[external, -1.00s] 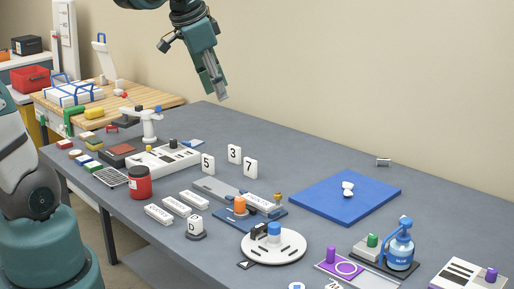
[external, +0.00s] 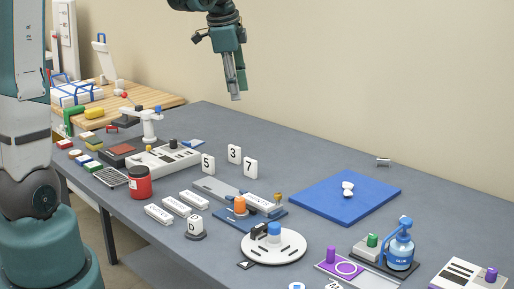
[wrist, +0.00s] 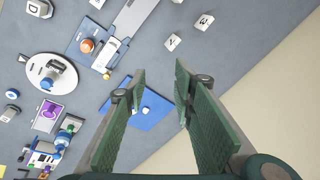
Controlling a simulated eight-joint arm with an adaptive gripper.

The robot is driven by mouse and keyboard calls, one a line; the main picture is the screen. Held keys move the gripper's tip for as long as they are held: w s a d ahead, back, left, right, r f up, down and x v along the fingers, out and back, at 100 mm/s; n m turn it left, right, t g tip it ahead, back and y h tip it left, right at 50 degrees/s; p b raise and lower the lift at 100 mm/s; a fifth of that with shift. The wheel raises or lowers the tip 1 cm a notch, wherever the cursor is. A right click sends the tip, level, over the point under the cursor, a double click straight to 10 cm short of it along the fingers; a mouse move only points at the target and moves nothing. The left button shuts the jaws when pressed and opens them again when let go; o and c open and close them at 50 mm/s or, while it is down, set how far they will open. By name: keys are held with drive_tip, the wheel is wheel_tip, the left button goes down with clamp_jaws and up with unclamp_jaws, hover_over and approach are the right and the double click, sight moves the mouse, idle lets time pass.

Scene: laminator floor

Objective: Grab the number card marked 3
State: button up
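The number card marked 3 (external: 234,153) is a small white block standing upright on the grey table. In the wrist view it shows near the top right (wrist: 204,21), with its mark turned sideways. The card marked 7 (external: 250,168) stands to its right and nearer the camera, and the card marked 5 (external: 208,163) to its left. My gripper (external: 236,97) is high above the table, pointing down, well apart from the cards. In the wrist view its green fingers (wrist: 160,88) are spread with nothing between them.
A grey-white sliding fixture (external: 222,191) lies in front of the cards, and a white machine (external: 160,160) stands to their left. A blue mat (external: 330,188) with white pieces lies to the right. The table behind the cards is clear.

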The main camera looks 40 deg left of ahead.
drive_tip(key=w+a+f+m+g, duration=0.2)
drive_tip(key=w+a+f+m, duration=0.2)
drive_tip(key=w+a+f, duration=0.55)
drive_tip(key=m+g, duration=0.1)
drive_tip(key=m, duration=0.2)
hover_over(234, 162)
drive_tip(key=shift+h, duration=0.3)
drive_tip(key=f, duration=1.1)
drive_tip(key=shift+w+a+f, duration=0.15)
drive_tip(key=shift+w+f, duration=0.15)
drive_tip(key=shift+f, duration=0.1)
drive_tip(key=shift+w+a+f, duration=0.1)
drive_tip(key=shift+a+f, duration=0.1)
drive_tip(key=shift+f, duration=0.2)
drive_tip(key=shift+f, duration=0.1)
drive_tip(key=shift+f, duration=1.15)
drive_tip(key=shift+f, duration=0.15)
drive_tip(key=shift+f, duration=2.45)
